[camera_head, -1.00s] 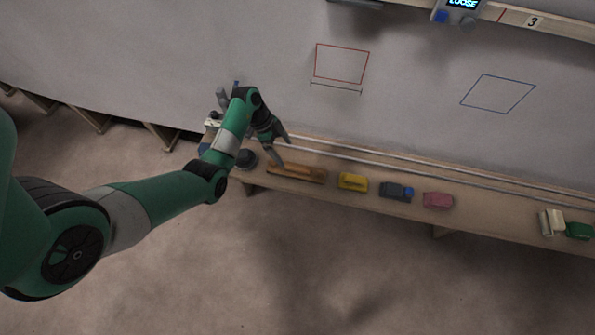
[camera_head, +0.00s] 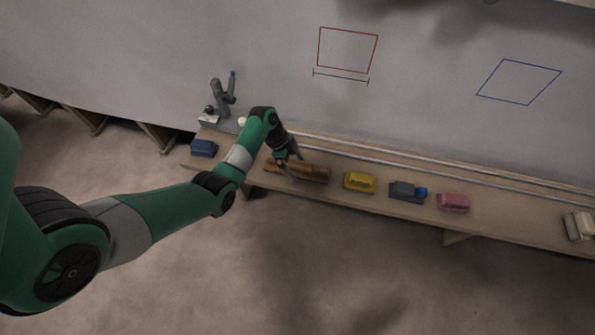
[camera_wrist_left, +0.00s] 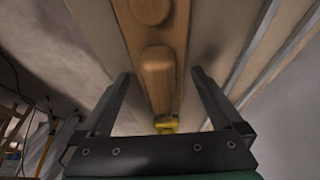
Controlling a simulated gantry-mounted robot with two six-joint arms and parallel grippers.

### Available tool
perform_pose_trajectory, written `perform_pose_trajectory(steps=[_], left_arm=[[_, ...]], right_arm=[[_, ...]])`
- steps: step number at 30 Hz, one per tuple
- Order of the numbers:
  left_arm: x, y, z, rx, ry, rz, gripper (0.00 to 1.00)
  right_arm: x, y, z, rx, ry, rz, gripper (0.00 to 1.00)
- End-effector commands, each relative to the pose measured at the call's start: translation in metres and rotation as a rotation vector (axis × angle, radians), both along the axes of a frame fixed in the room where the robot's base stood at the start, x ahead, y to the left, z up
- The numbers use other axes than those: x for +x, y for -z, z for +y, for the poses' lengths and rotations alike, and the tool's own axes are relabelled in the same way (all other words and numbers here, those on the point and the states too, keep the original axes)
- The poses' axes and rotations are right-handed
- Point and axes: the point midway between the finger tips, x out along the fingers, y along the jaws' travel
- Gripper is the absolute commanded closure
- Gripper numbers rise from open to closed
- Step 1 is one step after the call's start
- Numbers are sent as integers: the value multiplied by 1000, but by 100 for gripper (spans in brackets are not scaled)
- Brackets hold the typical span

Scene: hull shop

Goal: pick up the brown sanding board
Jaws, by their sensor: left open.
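The brown sanding board (camera_head: 314,174) lies on the wooden shelf below the wall, its left part partly covered by my gripper. My left gripper (camera_head: 294,167) is at the left half of the board, pointing down, open. In the left wrist view the board (camera_wrist_left: 157,75), with its rounded wooden knobs, runs lengthwise between the two spread fingers of the gripper (camera_wrist_left: 160,76). Gaps show between the board and each finger; the height above the shelf is hard to tell. My right gripper is not in view.
The shelf (camera_head: 490,221) also holds a blue block (camera_head: 203,148) at left, and a yellow block (camera_head: 359,182), a grey-blue block (camera_head: 405,191) and a pink block (camera_head: 453,202) to the right. A grey tool stand (camera_head: 222,97) is behind. Rails (camera_head: 400,165) run along the wall.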

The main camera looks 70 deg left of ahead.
Motion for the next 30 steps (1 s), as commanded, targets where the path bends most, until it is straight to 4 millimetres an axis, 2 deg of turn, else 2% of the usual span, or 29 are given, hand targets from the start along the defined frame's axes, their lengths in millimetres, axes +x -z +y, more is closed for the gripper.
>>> perform_pose_trajectory(steps=[2, 19, 26, 30], left_arm=[[0, -2, 0, 0, 0, 0, 0], [0, -2, 0, 0, 0, 0, 100], [0, -3, 0, 0, 0, -1, 100], [0, -10, 0, 0, 0, -1, 100]], right_arm=[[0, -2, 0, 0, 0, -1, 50], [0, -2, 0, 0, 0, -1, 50], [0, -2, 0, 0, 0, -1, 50], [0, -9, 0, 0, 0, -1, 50]])
